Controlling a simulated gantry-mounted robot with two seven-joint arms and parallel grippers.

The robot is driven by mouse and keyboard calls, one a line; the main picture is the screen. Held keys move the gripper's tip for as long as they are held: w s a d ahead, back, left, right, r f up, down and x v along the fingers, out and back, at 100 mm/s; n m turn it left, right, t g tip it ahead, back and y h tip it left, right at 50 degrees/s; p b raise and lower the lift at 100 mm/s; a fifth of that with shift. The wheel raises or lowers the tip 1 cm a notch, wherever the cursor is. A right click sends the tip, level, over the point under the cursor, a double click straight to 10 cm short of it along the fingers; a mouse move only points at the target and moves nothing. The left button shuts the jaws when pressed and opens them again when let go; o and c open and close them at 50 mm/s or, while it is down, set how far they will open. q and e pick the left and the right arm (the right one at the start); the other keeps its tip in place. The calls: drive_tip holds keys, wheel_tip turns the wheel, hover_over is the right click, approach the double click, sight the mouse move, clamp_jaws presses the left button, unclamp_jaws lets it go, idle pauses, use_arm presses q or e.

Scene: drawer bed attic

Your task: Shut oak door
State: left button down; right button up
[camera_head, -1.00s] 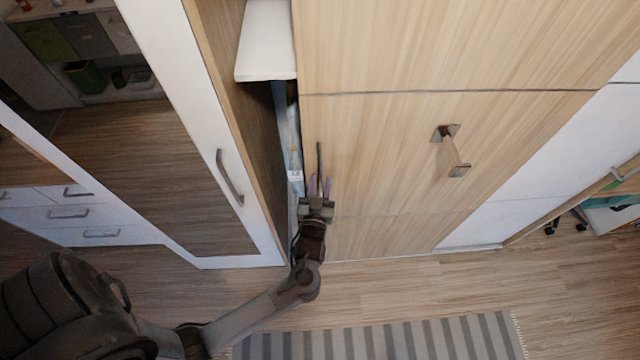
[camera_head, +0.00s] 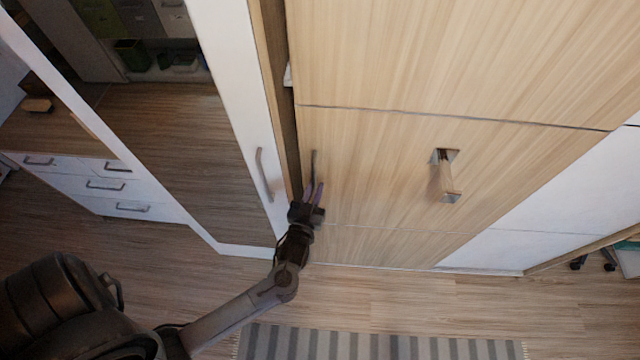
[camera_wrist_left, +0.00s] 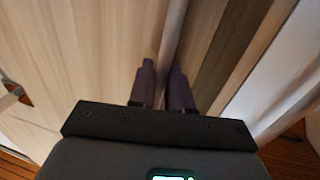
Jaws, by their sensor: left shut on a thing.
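The oak door (camera_head: 375,165) is a large light wood panel in the middle of the head view, with thin dark seams across it. A slim upright dark handle (camera_head: 313,163) is near its left edge. My left gripper (camera_head: 314,193) is at this handle, its purple fingers shut on it. In the left wrist view the fingers (camera_wrist_left: 163,78) close around the thin upright bar, with pale wood to the left and darker wood to the right. A narrow dark gap remains visible along the door's left edge. My right gripper is not in view.
A white-framed mirror door (camera_head: 222,60) with its own handle (camera_head: 263,174) stands just left of the oak door. A square metal handle (camera_head: 445,175) sticks out at the right. A striped rug (camera_head: 380,343) lies on the wood floor in front.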

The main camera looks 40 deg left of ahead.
sight(305, 179)
use_arm(q)
drive_tip(key=s+a, duration=0.2)
drive_tip(key=shift+a+r+p, duration=0.1)
drive_tip(key=shift+a+p, duration=0.2)
drive_tip(key=shift+a, duration=0.05)
drive_tip(key=shift+s+a, duration=0.1)
drive_tip(key=shift+a, duration=0.1)
drive_tip(key=c, duration=1.4)
unclamp_jaws()
drive_tip(key=shift+o, duration=0.7)
drive_tip(key=shift+a, duration=0.15)
